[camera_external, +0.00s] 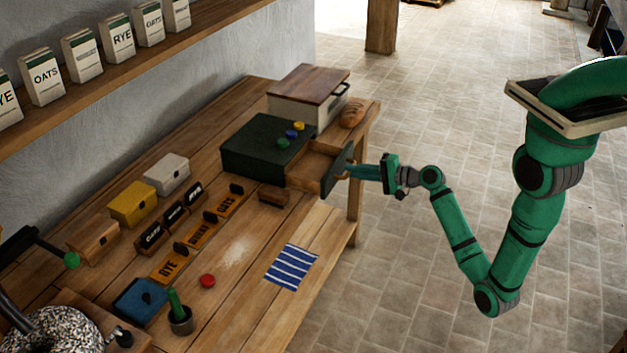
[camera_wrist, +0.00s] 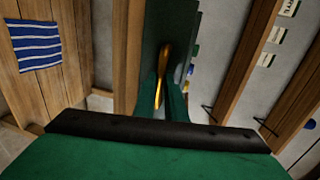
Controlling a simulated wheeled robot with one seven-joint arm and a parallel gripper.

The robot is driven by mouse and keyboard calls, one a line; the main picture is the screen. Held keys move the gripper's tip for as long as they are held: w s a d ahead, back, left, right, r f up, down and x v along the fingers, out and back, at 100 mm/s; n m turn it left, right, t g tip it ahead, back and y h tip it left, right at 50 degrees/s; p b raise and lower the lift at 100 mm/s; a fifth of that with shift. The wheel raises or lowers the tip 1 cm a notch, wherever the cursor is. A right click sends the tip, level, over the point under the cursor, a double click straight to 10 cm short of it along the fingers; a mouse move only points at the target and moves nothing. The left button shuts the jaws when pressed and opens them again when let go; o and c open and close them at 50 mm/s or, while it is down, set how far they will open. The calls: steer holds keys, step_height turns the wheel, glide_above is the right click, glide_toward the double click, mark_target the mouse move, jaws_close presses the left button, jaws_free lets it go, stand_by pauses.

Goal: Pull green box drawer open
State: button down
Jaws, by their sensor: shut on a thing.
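The dark green box (camera_external: 255,148) stands at the back of the wooden bench. Its drawer (camera_external: 308,168) is out toward the right, and its bare wooden inside shows. The dark drawer front (camera_external: 329,181) is upright at the bench's right edge. My gripper (camera_external: 352,171) is at this front from the right, shut on the drawer handle. In the wrist view the brass handle (camera_wrist: 163,68) sits at my gripper's fingers (camera_wrist: 164,100), with the dark drawer front (camera_wrist: 170,25) behind it. The handle is hidden in the external view.
Three round pieces, blue, yellow and green (camera_external: 283,143), sit on the green box. A wood-lidded bin (camera_external: 293,108) and a loaf (camera_external: 353,112) stand behind it. A small brown block (camera_external: 273,195) lies in front, and a striped cloth (camera_external: 292,266) nearer.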

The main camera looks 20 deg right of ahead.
steer(key=shift+s+d, duration=0.35)
steer(key=shift+d, duration=0.05)
steer(key=c, duration=1.8)
jaws_free()
steer(key=v, duration=1)
steer(key=shift+s+d+r, duration=0.1)
steer(key=shift+s+d, duration=0.15)
steer(key=shift+s, duration=0.05)
